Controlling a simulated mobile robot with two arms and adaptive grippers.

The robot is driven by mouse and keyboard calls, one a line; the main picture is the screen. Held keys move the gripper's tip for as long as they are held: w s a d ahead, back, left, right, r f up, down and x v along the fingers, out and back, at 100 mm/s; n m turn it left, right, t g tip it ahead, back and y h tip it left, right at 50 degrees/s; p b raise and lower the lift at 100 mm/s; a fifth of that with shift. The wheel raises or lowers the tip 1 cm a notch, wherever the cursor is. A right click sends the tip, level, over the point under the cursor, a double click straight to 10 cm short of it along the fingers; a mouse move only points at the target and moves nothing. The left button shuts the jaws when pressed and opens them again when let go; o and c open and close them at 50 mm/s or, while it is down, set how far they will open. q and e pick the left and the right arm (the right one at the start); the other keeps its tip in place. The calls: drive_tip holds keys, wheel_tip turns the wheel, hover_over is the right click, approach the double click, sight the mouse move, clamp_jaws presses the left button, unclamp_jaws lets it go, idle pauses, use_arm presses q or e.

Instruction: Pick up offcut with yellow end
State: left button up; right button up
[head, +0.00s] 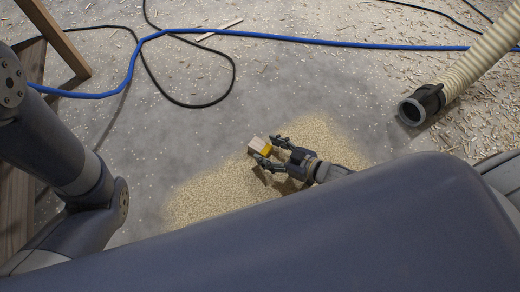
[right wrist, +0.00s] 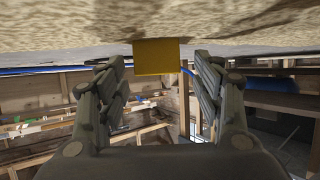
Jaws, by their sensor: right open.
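The offcut with the yellow end (head: 259,146) is a small pale wood block on the floor, at the edge of a sawdust patch. Its yellow end faces my right gripper (head: 269,150). In the right wrist view the yellow end (right wrist: 156,57) shows between the two fingers of the right gripper (right wrist: 162,75), at their tips. The fingers are spread, with a gap on each side of the block. In the head view my left arm shows at the left, but its gripper is out of view.
A blue hose (head: 300,40) and a black cable (head: 233,80) cross the floor behind the offcut. A ribbed cream hose with a dark nozzle (head: 421,104) lies at the right. A wooden frame (head: 60,40) stands at the left. Bare floor lies left of the offcut.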

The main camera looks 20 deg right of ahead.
sight(264, 148)
drive_tip(key=b+x, duration=0.3)
drive_tip(key=shift+w+f, duration=0.2)
drive_tip(key=shift+w, duration=0.05)
drive_tip(key=shift+w+a, duration=0.35)
drive_tip(key=shift+w, duration=0.05)
drive_tip(key=c, duration=1.1)
